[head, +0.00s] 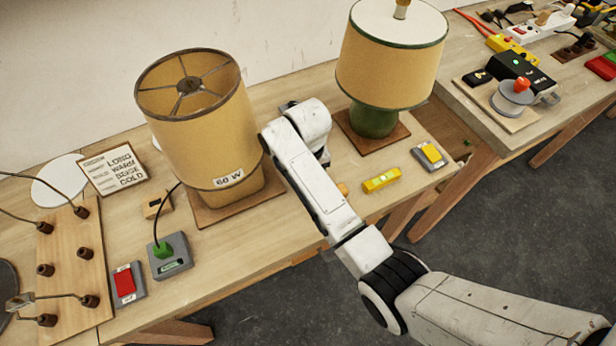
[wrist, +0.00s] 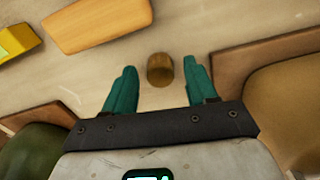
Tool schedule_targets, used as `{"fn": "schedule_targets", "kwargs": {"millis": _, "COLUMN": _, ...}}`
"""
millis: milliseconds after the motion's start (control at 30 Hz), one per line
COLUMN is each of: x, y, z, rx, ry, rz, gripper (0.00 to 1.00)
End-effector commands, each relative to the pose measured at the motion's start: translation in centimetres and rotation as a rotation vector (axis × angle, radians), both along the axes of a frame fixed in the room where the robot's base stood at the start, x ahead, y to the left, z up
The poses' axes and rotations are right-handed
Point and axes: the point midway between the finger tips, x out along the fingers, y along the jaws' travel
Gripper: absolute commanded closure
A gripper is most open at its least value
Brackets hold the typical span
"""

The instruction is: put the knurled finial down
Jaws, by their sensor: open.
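The brown, short cylinder that looks like the knurled finial (wrist: 160,70) is in the wrist view, seen from above on the pale wooden table. My gripper (wrist: 160,67) has two teal fingers spread on either side of it. A gap shows between the finial and each finger, so the jaws are open and not holding it. In the head view my arm covers that spot, and neither the finial nor the fingertips can be made out there.
The 60 W lamp (head: 205,120) and the green lamp (head: 390,65) stand on wooden bases either side of my wrist. An orange wooden block (wrist: 97,22) and a yellow level-like bar (head: 381,180) lie nearby. The bench's front edge is close.

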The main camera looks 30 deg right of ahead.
Motion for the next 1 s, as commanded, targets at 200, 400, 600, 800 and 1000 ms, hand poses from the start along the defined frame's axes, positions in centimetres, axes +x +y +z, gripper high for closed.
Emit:
{"fn": "schedule_targets", "kwargs": {"millis": 200, "x": 0.1, "y": 0.1, "z": 4.2, "rx": 0.001, "ry": -0.006, "rz": 0.001, "gripper": 0.43}}
{"fn": "schedule_targets", "kwargs": {"millis": 400, "x": 0.1, "y": 0.0, "z": 8.9, "rx": 0.001, "ry": -0.004, "rz": 0.001, "gripper": 0.43}}
{"fn": "schedule_targets", "kwargs": {"millis": 600, "x": 0.0, "y": 0.0, "z": 10.9, "rx": 0.000, "ry": 0.001, "rz": 0.001, "gripper": 0.43}}
{"fn": "schedule_targets", "kwargs": {"millis": 800, "x": 0.0, "y": 0.0, "z": 11.4, "rx": 0.000, "ry": 0.000, "rz": 0.001, "gripper": 0.43}}
{"fn": "schedule_targets", "kwargs": {"millis": 1000, "x": 0.0, "y": 0.0, "z": 11.3, "rx": 0.000, "ry": 0.000, "rz": 0.000, "gripper": 0.43}}
